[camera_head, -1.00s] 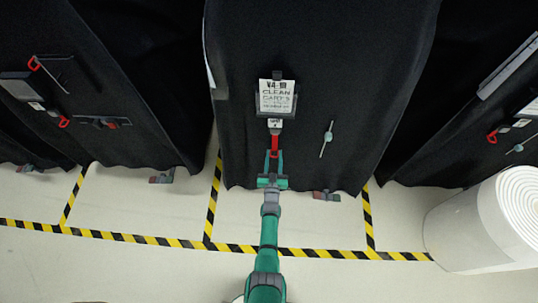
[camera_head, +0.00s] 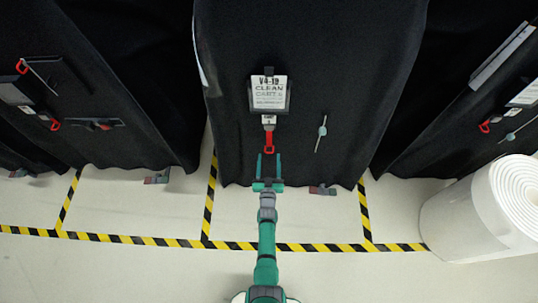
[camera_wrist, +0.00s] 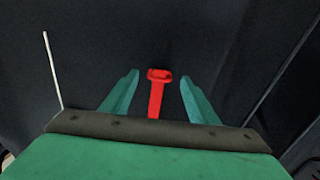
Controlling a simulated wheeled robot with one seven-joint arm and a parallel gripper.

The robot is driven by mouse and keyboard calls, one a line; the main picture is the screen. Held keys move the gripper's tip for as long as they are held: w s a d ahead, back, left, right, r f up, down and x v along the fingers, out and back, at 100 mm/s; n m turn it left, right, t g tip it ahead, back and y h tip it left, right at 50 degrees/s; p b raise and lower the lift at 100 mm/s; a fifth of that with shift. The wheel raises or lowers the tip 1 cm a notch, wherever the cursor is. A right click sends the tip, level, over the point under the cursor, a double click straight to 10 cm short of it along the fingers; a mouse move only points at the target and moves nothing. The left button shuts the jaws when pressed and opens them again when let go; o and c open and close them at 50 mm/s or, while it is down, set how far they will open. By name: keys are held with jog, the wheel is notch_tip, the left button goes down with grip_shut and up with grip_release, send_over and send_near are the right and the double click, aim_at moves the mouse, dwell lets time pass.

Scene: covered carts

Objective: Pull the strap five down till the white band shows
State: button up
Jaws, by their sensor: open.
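The red strap (camera_head: 269,142) hangs from a small white tag (camera_head: 268,121) below the clean-carts sign (camera_head: 269,93) on the middle covered cart. No white band can be made out on the strap. In the wrist view the red strap (camera_wrist: 157,95) stands between the two teal fingers, with a gap on each side. My gripper (camera_head: 269,158) is open around the strap's end, and it also shows in the wrist view (camera_wrist: 158,92). The strap's lower end is partly hidden by the gripper body.
A thin rod with a teal knob (camera_head: 322,131) hangs right of the strap on the black cover (camera_head: 350,70). Covered carts flank both sides. Yellow-black tape (camera_head: 130,238) marks the floor.

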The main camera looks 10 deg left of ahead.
jog(key=s, duration=0.7)
jog(key=shift+d, duration=0.4)
jog(key=shift+s, duration=0.1)
jog(key=s+d+r, duration=0.2)
jog(key=s+r, duration=0.1)
jog(key=s, duration=0.4)
jog(key=s+d+r+g, duration=0.1)
jog(key=s+d+r, duration=0.1)
jog(key=s, duration=0.5)
jog(key=s+d+r, duration=0.3)
jog(key=s, duration=0.4)
jog(key=s+r+h, duration=0.1)
jog(key=s+r, duration=0.6)
jog(key=r, duration=0.4)
jog(key=s+r+m+g+h, duration=0.1)
jog(key=s+r, duration=0.7)
jog(key=r, duration=0.3)
jog(key=shift+s+d+r, duration=0.2)
jog(key=shift+d, duration=0.05)
